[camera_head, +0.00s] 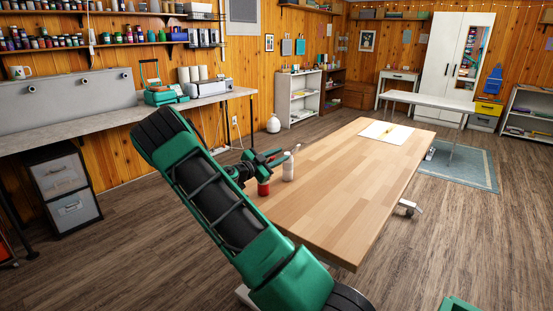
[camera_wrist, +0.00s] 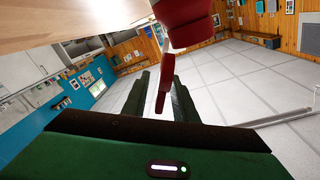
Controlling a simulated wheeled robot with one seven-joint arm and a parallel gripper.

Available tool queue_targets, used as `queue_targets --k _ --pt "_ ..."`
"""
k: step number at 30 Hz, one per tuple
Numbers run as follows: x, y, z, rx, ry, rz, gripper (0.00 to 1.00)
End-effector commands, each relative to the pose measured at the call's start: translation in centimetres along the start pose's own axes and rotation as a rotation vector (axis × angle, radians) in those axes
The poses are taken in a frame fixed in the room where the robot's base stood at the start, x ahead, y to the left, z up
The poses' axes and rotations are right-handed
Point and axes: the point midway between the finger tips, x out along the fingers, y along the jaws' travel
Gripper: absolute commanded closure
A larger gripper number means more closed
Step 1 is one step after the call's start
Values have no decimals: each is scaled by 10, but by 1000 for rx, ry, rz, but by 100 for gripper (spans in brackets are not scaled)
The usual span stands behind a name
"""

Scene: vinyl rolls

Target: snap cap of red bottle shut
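The red bottle (camera_head: 263,187) stands on the near left part of the wooden table, mostly below and behind my gripper (camera_head: 277,157) in the head view. In the wrist view the red bottle (camera_wrist: 187,25) is at the top, seen upside down. A thin red piece, apparently its open cap (camera_wrist: 166,75), stands out from it and appears between my two green fingers (camera_wrist: 160,88). The fingers are apart, so my gripper is open. I cannot tell whether a finger touches the cap.
A white bottle (camera_head: 288,170) stands just right of the red bottle, close to my fingertips. The wooden table (camera_head: 340,185) is bare over its middle. A white sheet (camera_head: 385,132) with a small yellow item lies at its far end.

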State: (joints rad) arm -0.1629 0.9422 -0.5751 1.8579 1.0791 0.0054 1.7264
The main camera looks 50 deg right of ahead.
Motion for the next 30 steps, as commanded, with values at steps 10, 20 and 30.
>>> queue_targets --k 10,20,30 --pt "0 0 0 0 0 0 100" --pt "0 -1 0 -21 0 0 100" --pt "0 -13 0 -207 0 -1 100"
